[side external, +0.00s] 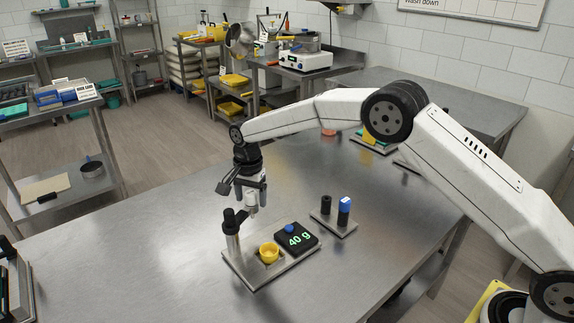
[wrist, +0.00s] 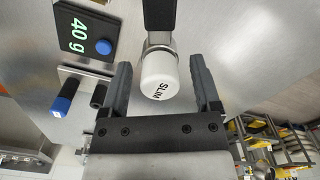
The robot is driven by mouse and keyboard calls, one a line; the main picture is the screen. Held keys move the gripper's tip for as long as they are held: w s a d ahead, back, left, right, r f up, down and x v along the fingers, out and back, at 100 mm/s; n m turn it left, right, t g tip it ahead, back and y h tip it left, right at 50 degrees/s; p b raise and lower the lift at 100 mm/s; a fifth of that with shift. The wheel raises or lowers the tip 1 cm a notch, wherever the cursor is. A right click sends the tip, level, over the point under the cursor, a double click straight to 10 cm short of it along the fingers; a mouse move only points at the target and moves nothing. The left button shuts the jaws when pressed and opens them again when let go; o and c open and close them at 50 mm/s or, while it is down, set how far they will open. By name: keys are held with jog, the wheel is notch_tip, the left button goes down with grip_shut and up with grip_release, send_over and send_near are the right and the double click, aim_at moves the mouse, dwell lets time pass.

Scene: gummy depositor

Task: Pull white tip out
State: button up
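The white tip (wrist: 158,78), marked "SLIM", sits in a metal collar under the black arm of the gummy depositor. In the side external view the tip (side external: 251,201) shows just below my gripper, beside the depositor's post (side external: 232,240). My gripper (wrist: 159,68) is open, with one dark finger on each side of the tip. Gaps show between both fingers and the tip in the wrist view. In the side external view my gripper (side external: 250,189) is over the depositor and partly hides the collar.
A yellow cup (side external: 269,252) and a black display (side external: 297,238) reading 40 g, with a blue button, are on the depositor's base. A small plate to the right holds a black piece (side external: 326,204) and a blue-topped piece (side external: 344,211). The table's left part is clear.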

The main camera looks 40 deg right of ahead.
jog(key=shift+r, duration=0.45)
dwell(0.3)
grip_shut()
